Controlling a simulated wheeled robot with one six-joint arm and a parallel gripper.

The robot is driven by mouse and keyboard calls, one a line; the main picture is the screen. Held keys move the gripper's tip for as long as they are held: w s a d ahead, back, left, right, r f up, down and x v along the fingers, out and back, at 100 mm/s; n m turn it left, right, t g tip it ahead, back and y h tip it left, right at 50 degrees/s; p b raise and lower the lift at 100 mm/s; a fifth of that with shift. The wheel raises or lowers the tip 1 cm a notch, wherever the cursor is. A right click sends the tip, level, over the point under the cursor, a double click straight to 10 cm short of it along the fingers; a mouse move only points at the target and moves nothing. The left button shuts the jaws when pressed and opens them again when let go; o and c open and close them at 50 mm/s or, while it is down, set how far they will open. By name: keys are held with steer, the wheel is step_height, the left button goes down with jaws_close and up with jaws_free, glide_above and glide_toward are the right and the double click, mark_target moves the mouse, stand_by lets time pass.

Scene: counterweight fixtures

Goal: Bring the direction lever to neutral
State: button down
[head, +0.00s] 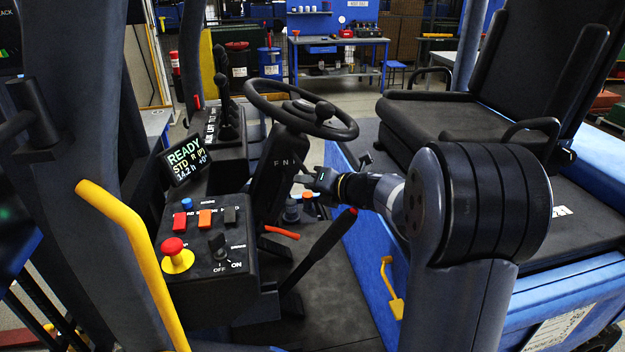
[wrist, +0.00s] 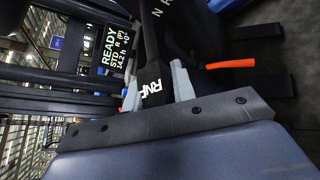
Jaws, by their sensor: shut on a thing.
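In the head view my gripper (head: 314,179) is at the right side of the dark steering column (head: 272,185), under the steering wheel. The column shows white letters F and N; the rest of that marking is hidden there. The display (head: 187,159) reads "READY STD R (P)"; it also shows in the wrist view (wrist: 113,48).
The steering wheel (head: 298,108) is just above my gripper. A red-tipped lever (head: 325,248) and an orange-red handle (head: 281,232) are below it. A switch panel (head: 212,238) is at left, the seat (head: 450,125) at right.

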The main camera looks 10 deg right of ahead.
steer(key=shift+r, duration=0.1)
steer(key=c, duration=1.2)
jaws_free()
steer(key=shift+o, duration=0.2)
steer(key=b+v, duration=0.1)
steer(key=v, duration=0.9)
steer(key=shift+s+d, duration=0.2)
steer(key=shift+s, duration=0.15)
steer(key=shift+r, duration=0.1)
